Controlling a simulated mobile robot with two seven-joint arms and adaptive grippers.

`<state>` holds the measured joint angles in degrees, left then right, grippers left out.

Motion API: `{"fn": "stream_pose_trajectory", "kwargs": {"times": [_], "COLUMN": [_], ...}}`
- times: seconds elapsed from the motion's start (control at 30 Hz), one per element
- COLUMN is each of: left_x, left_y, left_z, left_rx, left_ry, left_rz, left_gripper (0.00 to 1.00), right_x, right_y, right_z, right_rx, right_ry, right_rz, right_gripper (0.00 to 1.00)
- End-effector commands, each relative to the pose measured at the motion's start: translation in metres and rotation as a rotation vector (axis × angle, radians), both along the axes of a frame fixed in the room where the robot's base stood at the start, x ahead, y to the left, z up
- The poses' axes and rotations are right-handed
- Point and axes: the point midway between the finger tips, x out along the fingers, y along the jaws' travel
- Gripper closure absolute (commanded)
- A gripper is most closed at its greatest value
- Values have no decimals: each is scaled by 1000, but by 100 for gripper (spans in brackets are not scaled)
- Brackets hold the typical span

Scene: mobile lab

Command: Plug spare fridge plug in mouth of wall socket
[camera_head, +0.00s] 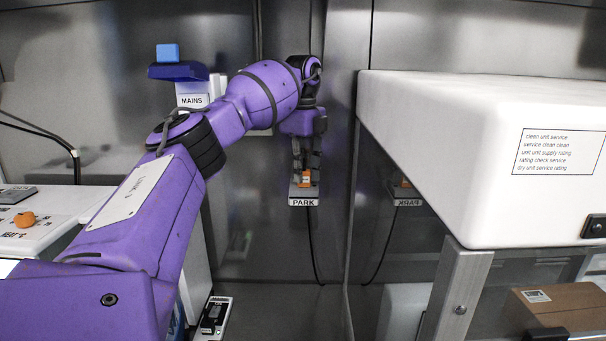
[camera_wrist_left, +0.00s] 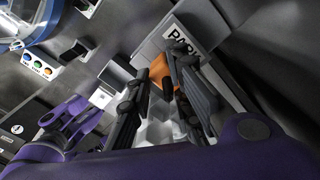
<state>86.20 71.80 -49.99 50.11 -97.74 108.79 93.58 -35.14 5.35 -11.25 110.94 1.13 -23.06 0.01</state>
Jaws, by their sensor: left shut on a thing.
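My left gripper (camera_head: 304,174) reaches down at the PARK holder (camera_head: 303,202) on the back wall. It is shut on an orange plug (camera_head: 306,181), which sits at the holder. In the left wrist view, the orange plug (camera_wrist_left: 158,69) shows between the fingers (camera_wrist_left: 160,85), beside the PARK label (camera_wrist_left: 187,39). A black cable (camera_head: 311,245) hangs below the holder. A sign reading MAINS (camera_head: 192,100) is on the wall to the left; my arm covers the area beside it, and I cannot make out the socket mouth. My right gripper is not in view.
A blue block (camera_head: 167,52) rests on a dark blue ledge above the MAINS sign. A large white unit (camera_head: 480,140) juts out at the right, beside a shiny panel mirroring the holder. A cardboard box (camera_head: 560,308) is low right.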

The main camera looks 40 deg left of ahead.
Motion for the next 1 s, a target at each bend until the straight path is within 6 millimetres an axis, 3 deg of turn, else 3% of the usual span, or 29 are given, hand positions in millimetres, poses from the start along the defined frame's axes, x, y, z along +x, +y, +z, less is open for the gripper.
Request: {"fn": "stream_pose_trajectory", "kwargs": {"times": [0.37,0.77,1.0], "left_x": [2,-37,-75], "left_y": [0,-27,-56], "left_z": [36,39,38], "left_rx": [1,4,4], "left_ry": [-6,-9,-8], "left_rz": [2,-3,-3], "left_gripper": [100,100,100], "right_x": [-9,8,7], "right_y": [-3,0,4], "right_z": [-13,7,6], "right_rx": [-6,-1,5], "right_ry": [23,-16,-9], "right_rz": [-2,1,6], "right_gripper": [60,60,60]}}
